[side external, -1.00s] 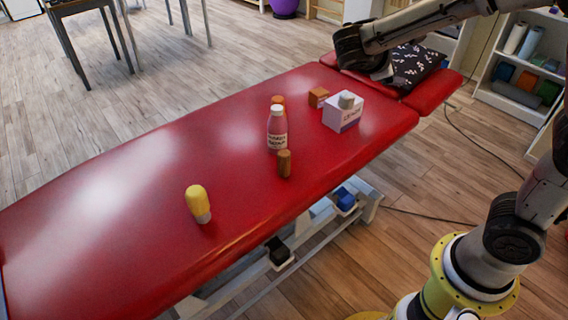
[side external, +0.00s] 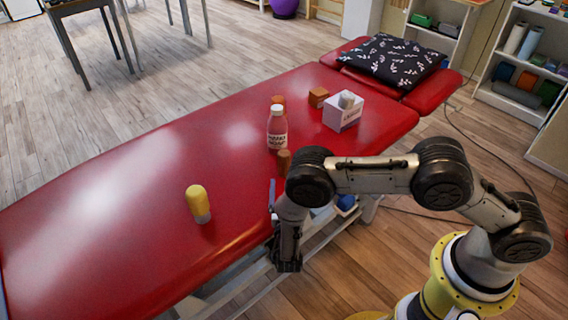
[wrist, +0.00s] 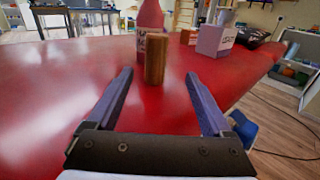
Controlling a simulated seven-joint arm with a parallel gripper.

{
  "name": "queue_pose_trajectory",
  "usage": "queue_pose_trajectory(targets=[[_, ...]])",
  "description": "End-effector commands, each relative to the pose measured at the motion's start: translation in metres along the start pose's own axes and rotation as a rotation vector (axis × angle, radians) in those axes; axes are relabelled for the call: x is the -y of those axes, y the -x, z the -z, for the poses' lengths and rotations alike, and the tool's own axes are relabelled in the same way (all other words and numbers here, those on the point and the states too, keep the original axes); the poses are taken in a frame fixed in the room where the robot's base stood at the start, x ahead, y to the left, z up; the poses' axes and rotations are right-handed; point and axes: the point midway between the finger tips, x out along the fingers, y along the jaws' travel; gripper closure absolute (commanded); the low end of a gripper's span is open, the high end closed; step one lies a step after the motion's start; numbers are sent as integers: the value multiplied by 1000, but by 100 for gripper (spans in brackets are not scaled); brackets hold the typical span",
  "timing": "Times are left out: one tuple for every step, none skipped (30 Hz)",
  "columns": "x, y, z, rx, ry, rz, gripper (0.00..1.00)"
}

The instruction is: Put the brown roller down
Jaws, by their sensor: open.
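The brown roller (side external: 284,158) is a small wooden cylinder standing upright on the red treatment table (side external: 120,210). Its lower part is hidden behind my arm in the side view. In the wrist view the brown roller (wrist: 155,60) stands in line with the gap between my fingertips, with red surface showing on both sides of it. My gripper (wrist: 159,74) is open and neither finger touches the roller. I cannot tell whether the roller is just beyond the tips or slightly between them. In the side view one bluish finger (side external: 272,193) shows; the rest is mostly hidden.
An orange block (side external: 318,97) and a white box (side external: 342,115) are farther back. A yellow-topped bottle (side external: 198,203) stands to the left. The table's left part is clear.

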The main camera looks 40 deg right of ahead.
Motion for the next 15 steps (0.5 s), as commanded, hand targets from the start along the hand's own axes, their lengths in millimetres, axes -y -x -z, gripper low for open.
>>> queue_pose_trajectory(targets=[[-2, 1, 2, -1, 5, -8, 16], [-3, -1, 2, -1, 3, -10, 16], [-3, -5, 1, -1, 2, -10, 16], [-3, -10, 1, -1, 1, -8, 16], [-2, -15, 1, -1, 1, -7, 16], [-2, -23, 1, -1, 0, -6, 16], [-2, -29, 1, 0, 1, -5, 16], [-2, -35, 1, 0, 0, -5, 16], [-2, -43, 1, 0, 0, -5, 16], [-3, -49, 1, 0, -1, -5, 16], [-3, -54, 0, 0, -1, -5, 16], [-3, -60, 1, 0, -1, -6, 16], [-3, -65, 1, -1, 0, -6, 16], [-3, -69, 1, -1, 1, -6, 16], [-3, -73, 1, -2, 1, -7, 16]])
